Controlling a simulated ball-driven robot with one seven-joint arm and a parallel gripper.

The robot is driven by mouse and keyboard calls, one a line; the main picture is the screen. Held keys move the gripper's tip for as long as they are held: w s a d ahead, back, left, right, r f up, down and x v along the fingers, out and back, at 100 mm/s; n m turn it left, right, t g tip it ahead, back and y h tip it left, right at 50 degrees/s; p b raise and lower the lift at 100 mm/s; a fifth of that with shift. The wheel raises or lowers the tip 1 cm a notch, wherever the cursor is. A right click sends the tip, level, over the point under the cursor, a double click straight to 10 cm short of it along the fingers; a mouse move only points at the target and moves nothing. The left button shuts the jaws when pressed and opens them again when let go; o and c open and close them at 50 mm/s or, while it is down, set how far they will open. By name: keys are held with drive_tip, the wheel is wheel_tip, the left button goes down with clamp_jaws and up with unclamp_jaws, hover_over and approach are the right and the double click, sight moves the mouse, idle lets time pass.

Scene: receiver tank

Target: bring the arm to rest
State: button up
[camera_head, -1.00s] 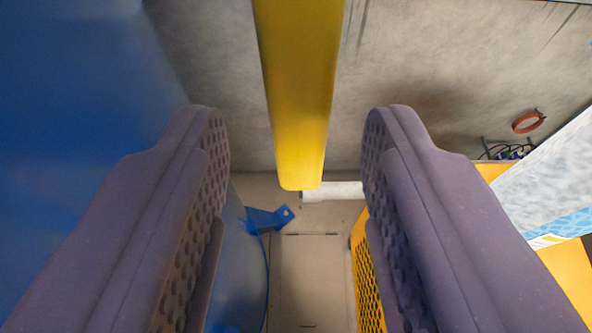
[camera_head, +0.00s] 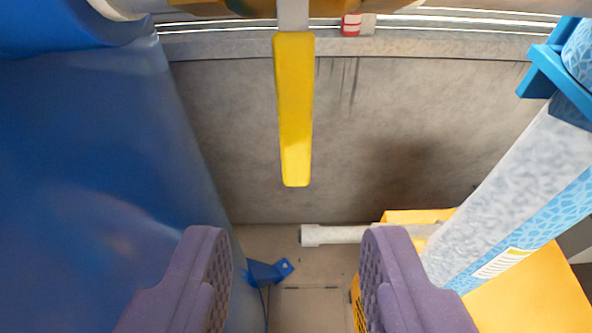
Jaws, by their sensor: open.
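My gripper (camera_head: 291,262) is open and empty, its two purple padded fingers at the lower left and lower right of the picture. A yellow lever (camera_head: 294,115) hangs down ahead of it, above and beyond the gap between the fingertips. The lever is apart from both fingers. Its upper end joins a grey stem near the top edge. A large blue tank (camera_head: 85,150) fills the left side, close to my left finger.
A patterned light-blue and grey column (camera_head: 510,190) leans across the right, over a yellow box (camera_head: 535,290). A grey pipe (camera_head: 335,235) lies low near the wall (camera_head: 390,130). A blue bracket (camera_head: 268,272) sits at the tank's foot. Floor shows between the fingers.

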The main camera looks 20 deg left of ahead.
drive_tip(key=s+d+f+m+t+h+b, duration=0.1)
drive_tip(key=s+d+f+h+b, duration=0.1)
drive_tip(key=s+d+f+b, duration=0.3)
drive_tip(key=s+d+f+m+t+h+b, duration=0.1)
drive_tip(key=s+d+f+b, duration=0.3)
drive_tip(key=s+f+b, duration=1)
wheel_tip(320, 180, down, 7)
drive_tip(key=m+h+b, duration=0.1)
drive_tip(key=b, duration=1.5)
drive_tip(key=shift+d+t, duration=0.3)
drive_tip(key=shift+d, duration=0.1)
drive_tip(key=shift+w, duration=0.1)
